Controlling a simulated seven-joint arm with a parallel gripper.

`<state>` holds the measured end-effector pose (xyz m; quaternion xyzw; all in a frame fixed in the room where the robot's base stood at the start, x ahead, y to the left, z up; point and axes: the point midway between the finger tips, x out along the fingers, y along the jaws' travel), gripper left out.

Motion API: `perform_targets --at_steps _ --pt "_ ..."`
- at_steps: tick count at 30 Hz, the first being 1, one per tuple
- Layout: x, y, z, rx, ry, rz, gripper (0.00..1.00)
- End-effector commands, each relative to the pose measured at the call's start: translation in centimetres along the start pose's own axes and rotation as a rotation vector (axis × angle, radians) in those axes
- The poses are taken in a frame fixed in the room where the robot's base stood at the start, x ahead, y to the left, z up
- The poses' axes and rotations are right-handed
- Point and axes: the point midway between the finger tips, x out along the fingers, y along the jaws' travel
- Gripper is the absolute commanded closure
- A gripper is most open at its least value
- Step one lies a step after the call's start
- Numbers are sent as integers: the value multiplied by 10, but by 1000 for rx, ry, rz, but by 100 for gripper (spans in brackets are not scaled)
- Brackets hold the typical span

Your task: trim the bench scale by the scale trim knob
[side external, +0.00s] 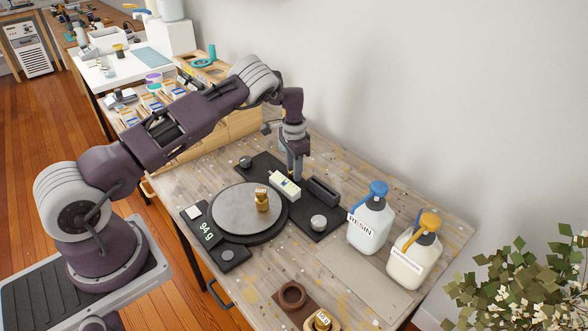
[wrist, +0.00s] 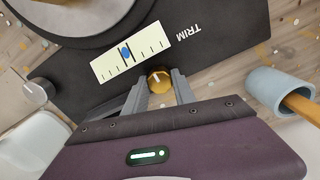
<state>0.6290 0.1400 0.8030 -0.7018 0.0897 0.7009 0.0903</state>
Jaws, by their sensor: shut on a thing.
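The bench scale has a round grey pan (side external: 228,208) with a brass weight (side external: 262,201) on it. Its display (side external: 206,230) reads 94 g. The brass scale trim knob (wrist: 158,80) sits on the dark panel beside the word TRIM. A pale gauge strip (wrist: 131,55) with dark ticks lies next to it; its blue marker is near the strip's middle. My gripper (wrist: 160,88) is shut on the knob, one finger on each side. In the side view my gripper (side external: 296,178) comes down on the panel behind the gauge (side external: 285,186), and the knob is hidden.
A resin bottle (side external: 370,225) and a second bottle (side external: 413,256) stand to the right.

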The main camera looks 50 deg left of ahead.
Motion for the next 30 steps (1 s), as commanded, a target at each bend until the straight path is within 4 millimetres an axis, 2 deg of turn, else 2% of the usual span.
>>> perform_targets --at_steps 11,30 --pt "-1 0 0 -188 -1 2 100" --pt "0 0 1 -793 -4 1 100"
